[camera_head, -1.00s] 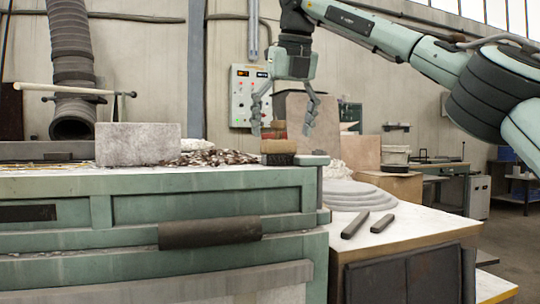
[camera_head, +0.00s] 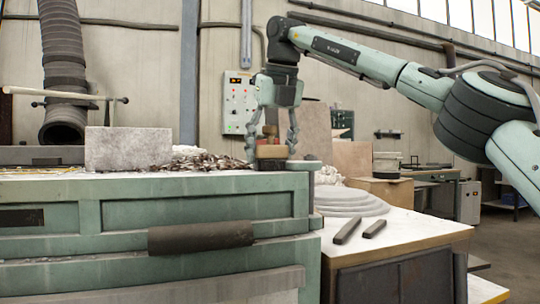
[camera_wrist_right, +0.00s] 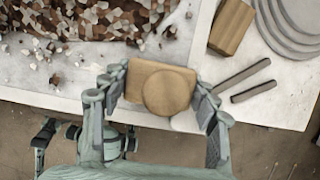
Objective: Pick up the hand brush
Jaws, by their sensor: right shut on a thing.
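The hand brush (camera_head: 270,152) has a brown wooden block with a rounded knob and dark bristles below. It stands at the right end of the green bench top, and I see no gap under it. The right wrist view shows its block and round knob from above (camera_wrist_right: 167,91). My right gripper (camera_head: 270,150) points down and is shut on the brush, with one finger on each side of the block. In the right wrist view, greenish jointed parts at the lower left may be my left gripper (camera_wrist_right: 58,138); their state is unclear.
A grey stone block (camera_head: 128,148) and a pile of brown and white chips (camera_head: 200,161) lie left of the brush. Right of the bench, a lower table holds stacked grey discs (camera_head: 350,203) and two dark bars (camera_head: 347,231). A dark handle (camera_head: 200,237) juts from the bench front.

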